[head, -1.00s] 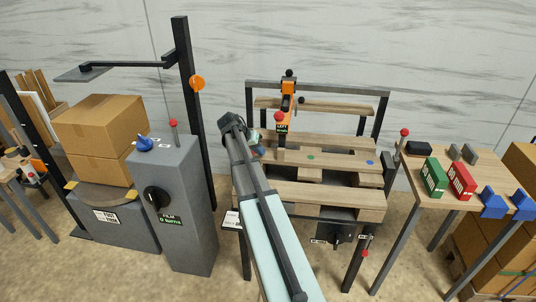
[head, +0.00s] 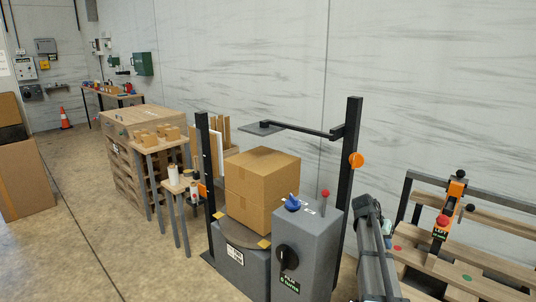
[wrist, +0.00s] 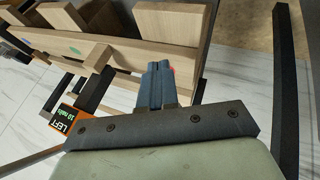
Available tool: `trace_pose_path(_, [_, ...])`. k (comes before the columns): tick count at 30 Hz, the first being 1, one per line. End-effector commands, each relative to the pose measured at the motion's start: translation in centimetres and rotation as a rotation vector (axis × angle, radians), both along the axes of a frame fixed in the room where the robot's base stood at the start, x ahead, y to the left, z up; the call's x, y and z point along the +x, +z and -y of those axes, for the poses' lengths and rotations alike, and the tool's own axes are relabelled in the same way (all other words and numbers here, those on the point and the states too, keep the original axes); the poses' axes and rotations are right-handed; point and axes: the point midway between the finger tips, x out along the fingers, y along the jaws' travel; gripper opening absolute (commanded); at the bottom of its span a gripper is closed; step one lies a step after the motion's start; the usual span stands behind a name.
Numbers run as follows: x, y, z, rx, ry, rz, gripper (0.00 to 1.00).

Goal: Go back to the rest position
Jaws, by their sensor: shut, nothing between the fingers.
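My gripper (wrist: 159,70) shows in the wrist view with its two dark fingers together and nothing between them. It is near the wooden slatted stand (wrist: 130,62), which fills the upper left of that view; I cannot tell the exact gap. In the head view my arm reaches up at the lower right, between the grey control cabinet (head: 305,245) and the slatted stand (head: 465,268). The gripper itself is hard to make out there. An orange-and-black unit marked LEFT (wrist: 68,121) shows left of the fingers in the wrist view.
Stacked cardboard boxes (head: 262,180) sit on the turntable left of the cabinet. A black post (head: 347,170) with an overhead arm rises close behind my arm. A small table (head: 178,186) and wooden crates stand farther left. Floor at the lower left is clear.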

Motion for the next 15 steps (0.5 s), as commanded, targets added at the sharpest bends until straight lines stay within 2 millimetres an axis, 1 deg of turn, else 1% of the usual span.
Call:
trace_pose_path(1, [0.3, -2.1, -1.4, 0.018, 0.074, -0.020, 0.00])
trace_pose_path(2, [0.6, -3.2, -2.2, 0.029, 0.121, -0.029, 0.00])
trace_pose_path(3, [0.9, -4.7, -3.2, 0.043, 0.182, -0.042, 0.00])
trace_pose_path(8, [1.7, -10.3, -7.2, 0.089, 0.411, -0.082, 0.00])
trace_pose_path(9, [1.8, -11.7, -8.2, 0.098, 0.465, -0.092, 0.00])
trace_pose_path(11, [1.9, -13.7, -9.9, 0.112, 0.550, -0.102, 0.00])
trace_pose_path(15, [1.6, -18.8, -14.1, 0.141, 0.758, -0.125, 0.00])
